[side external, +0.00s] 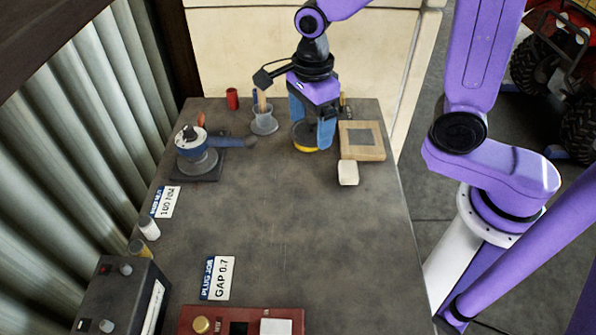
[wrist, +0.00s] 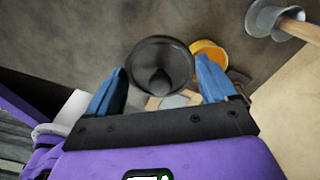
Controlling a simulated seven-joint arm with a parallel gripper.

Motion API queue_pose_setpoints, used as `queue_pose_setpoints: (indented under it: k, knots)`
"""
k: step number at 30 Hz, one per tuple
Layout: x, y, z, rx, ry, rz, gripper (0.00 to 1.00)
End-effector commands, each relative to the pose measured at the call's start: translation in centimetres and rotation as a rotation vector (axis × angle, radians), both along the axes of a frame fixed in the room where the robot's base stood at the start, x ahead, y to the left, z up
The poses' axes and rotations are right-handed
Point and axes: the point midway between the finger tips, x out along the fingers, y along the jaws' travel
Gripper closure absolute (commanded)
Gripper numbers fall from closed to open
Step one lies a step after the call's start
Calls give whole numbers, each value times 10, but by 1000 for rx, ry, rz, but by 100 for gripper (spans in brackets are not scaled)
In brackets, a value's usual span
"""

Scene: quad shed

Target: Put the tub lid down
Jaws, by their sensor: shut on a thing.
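The tub lid (wrist: 160,68) is a dark round disc with a knob-like centre, seen between my blue fingertips in the wrist view. My gripper (wrist: 160,82) is shut on it. In the side view my gripper (side external: 312,132) points down near the back of the bench, and its fingers mostly hide the lid. A yellow-orange tub (side external: 305,149) shows low under the fingers. It also shows in the wrist view (wrist: 208,50), just beyond the lid's right edge and partly covered. I cannot tell the gap between lid and tub.
A wooden block with a grey square (side external: 362,140) and a white block (side external: 348,173) stand close on the right. A grey cup with a wooden-handled tool (side external: 264,124) and a red can (side external: 232,98) stand left. A blue-handled device (side external: 200,155) is further left. The middle bench is clear.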

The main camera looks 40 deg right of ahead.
Motion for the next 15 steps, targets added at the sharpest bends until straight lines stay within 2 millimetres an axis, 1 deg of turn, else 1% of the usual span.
queue_pose_setpoints:
  k: [1, 3, 6, 10, 15]
  knots:
    - [3, 7, -7, -2, 5, 2, 44]
    - [7, 15, -14, -2, 2, 2, 44]
    - [10, 22, -21, -1, 1, 0, 44]
    - [12, 27, -31, -1, 2, -1, 44]
    - [11, 27, -56, -2, 5, -1, 44]
